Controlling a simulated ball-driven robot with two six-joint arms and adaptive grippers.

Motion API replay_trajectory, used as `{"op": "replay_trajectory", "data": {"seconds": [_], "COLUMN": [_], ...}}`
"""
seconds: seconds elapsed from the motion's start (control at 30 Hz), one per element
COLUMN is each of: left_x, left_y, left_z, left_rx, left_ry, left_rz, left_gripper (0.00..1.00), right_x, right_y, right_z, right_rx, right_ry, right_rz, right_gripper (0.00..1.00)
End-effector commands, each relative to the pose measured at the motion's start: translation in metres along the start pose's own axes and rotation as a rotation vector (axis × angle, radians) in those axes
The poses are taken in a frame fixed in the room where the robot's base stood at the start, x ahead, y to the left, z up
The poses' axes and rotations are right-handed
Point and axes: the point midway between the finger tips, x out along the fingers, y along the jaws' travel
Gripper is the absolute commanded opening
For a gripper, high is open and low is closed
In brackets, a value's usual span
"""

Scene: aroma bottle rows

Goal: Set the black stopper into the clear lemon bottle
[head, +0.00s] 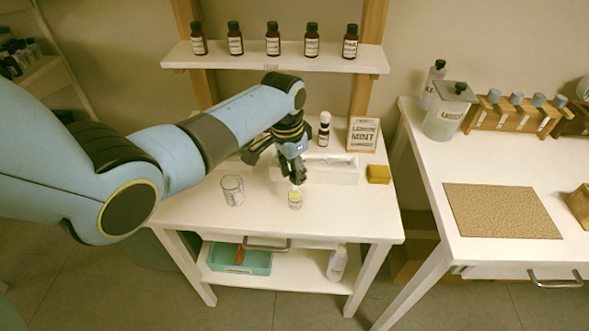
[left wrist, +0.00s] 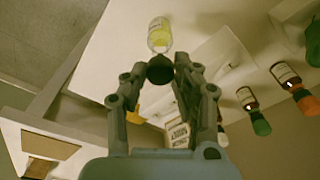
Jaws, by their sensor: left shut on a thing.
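The clear lemon bottle (head: 295,200), small with yellow contents and a pale label, stands on the white table near its front. It also shows in the left wrist view (left wrist: 160,36). My left gripper (head: 298,178) points down just above the bottle. Its fingers are shut on the black stopper (left wrist: 160,70), a dark round piece between the fingertips in the left wrist view. The stopper lies close to the bottle's mouth there; I cannot tell whether they touch. My right gripper is not in view.
A glass beaker (head: 232,190) stands left of the bottle. Behind are a white tray (head: 335,172), a yellow block (head: 378,174), a lemon mint sign (head: 363,136) and a white-topped brown bottle (head: 324,132). Several brown bottles stand on the wall shelf (head: 290,62). The table's front right is clear.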

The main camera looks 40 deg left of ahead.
Motion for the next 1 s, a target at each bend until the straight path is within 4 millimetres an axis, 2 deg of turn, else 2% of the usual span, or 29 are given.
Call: {"op": "replay_trajectory", "data": {"seconds": [0.97,1.0], "left_x": [0.025,0.025], "left_y": [0.000,0.000], "left_z": [0.003,0.003], "left_rx": [0.000,0.000], "left_ry": [0.000,0.000], "left_rz": [0.000,0.000], "left_gripper": [0.02,0.29], "right_x": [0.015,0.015], "right_y": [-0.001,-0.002], "right_z": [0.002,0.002], "right_rx": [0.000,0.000], "right_ry": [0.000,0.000], "right_rz": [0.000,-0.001], "right_gripper": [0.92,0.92]}}
